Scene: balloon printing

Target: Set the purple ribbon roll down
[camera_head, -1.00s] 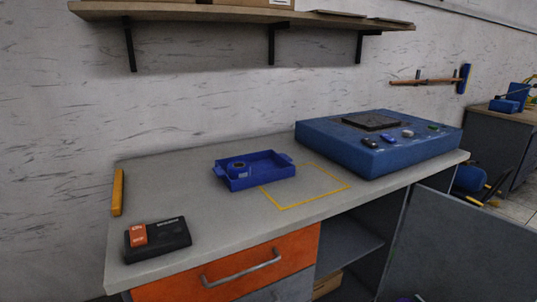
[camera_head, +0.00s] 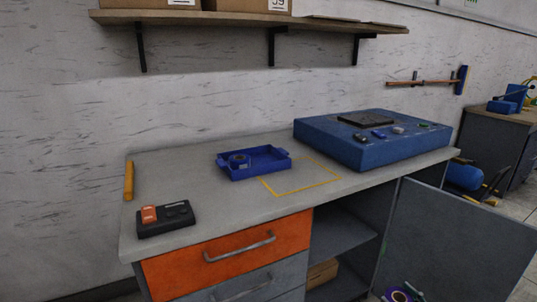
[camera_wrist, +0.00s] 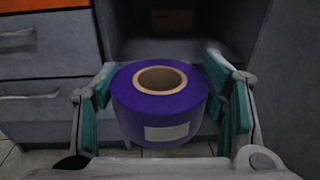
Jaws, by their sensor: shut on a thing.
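The purple ribbon roll (camera_wrist: 160,108) has a cardboard core and a white label. In the wrist view it sits upright between the two teal-padded fingers of my gripper (camera_wrist: 162,105), which is shut on it. In the head view the roll (camera_head: 398,295) shows at the bottom edge, in front of the open cabinet and below the tabletop. My gripper (camera_head: 413,290) is mostly cut off there. A yellow outlined square (camera_head: 318,186) on the worktable (camera_head: 205,205) is empty.
A blue tray (camera_head: 282,164) holding a small roll stands left of the square. A large blue machine (camera_head: 345,150) stands right of it. A black and orange device (camera_head: 165,220) lies at the front left. The cabinet's open door (camera_head: 460,240) stands at the right.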

